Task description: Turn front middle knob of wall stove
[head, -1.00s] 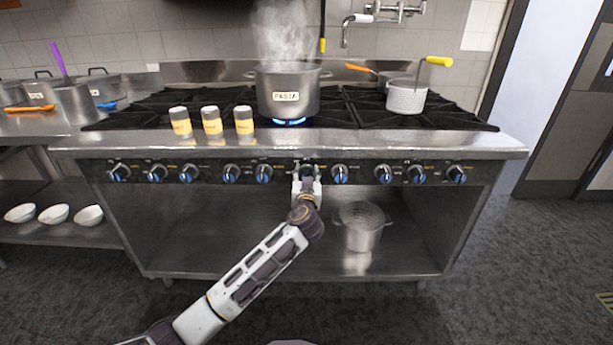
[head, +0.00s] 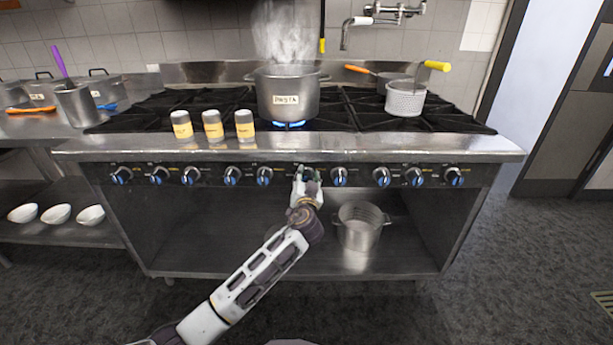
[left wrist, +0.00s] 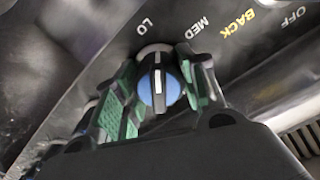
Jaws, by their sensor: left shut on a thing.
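The wall stove (head: 290,145) has a row of blue and black knobs along its front panel. My left gripper (head: 306,172) is at the middle of this row and covers the knob there in the head view. In the left wrist view that knob (left wrist: 158,86) shows between the green-padded fingers, which are shut on it. Its white line points up, towards the gap between the LO and MED marks. A yellow BACK label and an OFF mark lie further right. My right gripper is out of view.
A steaming PASTA pot (head: 288,95) stands over a blue flame above the gripper. A steel pot (head: 361,228) sits on the lower shelf.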

